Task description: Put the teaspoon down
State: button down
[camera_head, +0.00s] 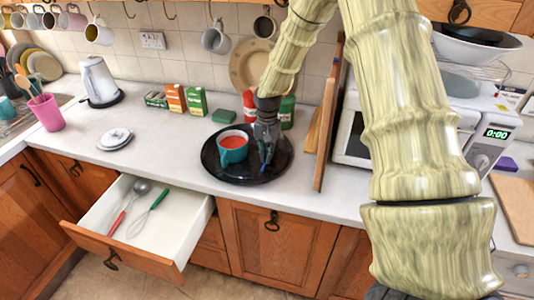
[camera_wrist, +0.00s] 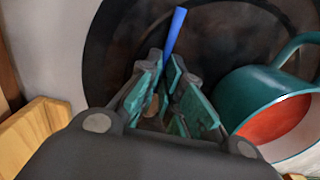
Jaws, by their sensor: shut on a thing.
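The teaspoon shows as a blue handle (camera_wrist: 175,30) sticking out from between my fingers in the wrist view. In the head view only a small blue bit of the teaspoon (camera_head: 263,168) shows below the fingertips; its bowl is mostly hidden. My gripper (camera_head: 265,148) points down over the right part of a round black tray (camera_head: 240,180). It is shut on the teaspoon, with the fingers (camera_wrist: 167,85) close together. I cannot tell whether the spoon touches the tray. A teal mug (camera_head: 233,150) with red-orange contents stands on the tray, just left of my gripper.
An open drawer (camera_head: 165,235) below the counter holds a ladle and a whisk. Small boxes (camera_head: 185,98) and red and green containers (camera_head: 287,110) stand behind the tray. A wooden board (camera_head: 328,120) and a microwave (camera_head: 352,135) are at right.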

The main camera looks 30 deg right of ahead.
jog(key=shift+f, duration=0.4)
jog(key=shift+f, duration=0.15)
jog(key=c, duration=1.6)
grip_release()
notch_tip(320, 180, up, 12)
jog(key=b, duration=0.3)
jog(key=shift+w+d+r+b, duration=0.15)
jog(key=shift+r+b, duration=0.05)
jog(key=shift+b, duration=0.2)
